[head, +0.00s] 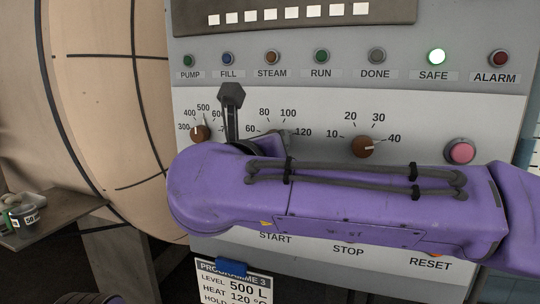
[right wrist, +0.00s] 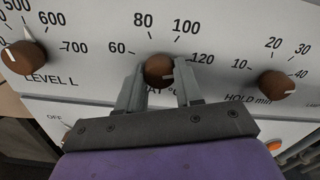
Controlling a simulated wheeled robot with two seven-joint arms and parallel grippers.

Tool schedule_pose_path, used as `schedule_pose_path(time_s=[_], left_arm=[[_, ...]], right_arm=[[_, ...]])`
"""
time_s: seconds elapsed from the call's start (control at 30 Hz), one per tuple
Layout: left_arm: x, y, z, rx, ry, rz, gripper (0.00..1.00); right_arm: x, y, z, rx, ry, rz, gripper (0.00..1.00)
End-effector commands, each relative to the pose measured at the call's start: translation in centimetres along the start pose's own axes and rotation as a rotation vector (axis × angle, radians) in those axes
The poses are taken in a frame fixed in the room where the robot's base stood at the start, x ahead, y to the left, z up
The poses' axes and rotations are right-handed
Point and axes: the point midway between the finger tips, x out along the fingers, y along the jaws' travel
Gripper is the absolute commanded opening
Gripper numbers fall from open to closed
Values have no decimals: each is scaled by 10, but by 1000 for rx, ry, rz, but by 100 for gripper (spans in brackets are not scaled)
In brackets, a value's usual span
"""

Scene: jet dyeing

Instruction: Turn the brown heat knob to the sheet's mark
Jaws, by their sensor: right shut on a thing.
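The brown heat knob (right wrist: 160,69) sits between the 60, 80, 100 and 120 marks in the right wrist view. My right gripper (right wrist: 160,82) is shut on it, with one grey finger on each side. The knob's white pointer line shows low on its right half, toward the 120 side; its exact reading is hard to tell. In the head view my purple right arm hides the knob. The programme sheet (head: 233,280) hangs below the panel and reads HEAT 120 °C. My left gripper is not in view.
The brown hold knob (head: 362,147) is to the right and points near 40. A pink button (head: 460,151) is further right. The SAFE lamp (head: 437,56) is lit.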

Motion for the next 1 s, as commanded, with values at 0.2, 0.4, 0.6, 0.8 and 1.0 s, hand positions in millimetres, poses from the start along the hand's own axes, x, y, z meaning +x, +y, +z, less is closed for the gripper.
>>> schedule_pose_path(time_s=[0.2, 0.4, 0.6, 0.8, 1.0], left_arm=[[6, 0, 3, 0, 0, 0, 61], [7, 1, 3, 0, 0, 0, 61], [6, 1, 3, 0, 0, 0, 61], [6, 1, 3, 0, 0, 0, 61], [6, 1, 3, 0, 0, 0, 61]], right_arm=[[0, 1, -1, 46, 0, 0, 5], [0, 0, 0, 55, 0, 1, 5], [0, 0, 0, 55, 0, 1, 5], [0, 0, 0, 54, 0, 1, 61], [0, 0, 0, 54, 0, 0, 61]])
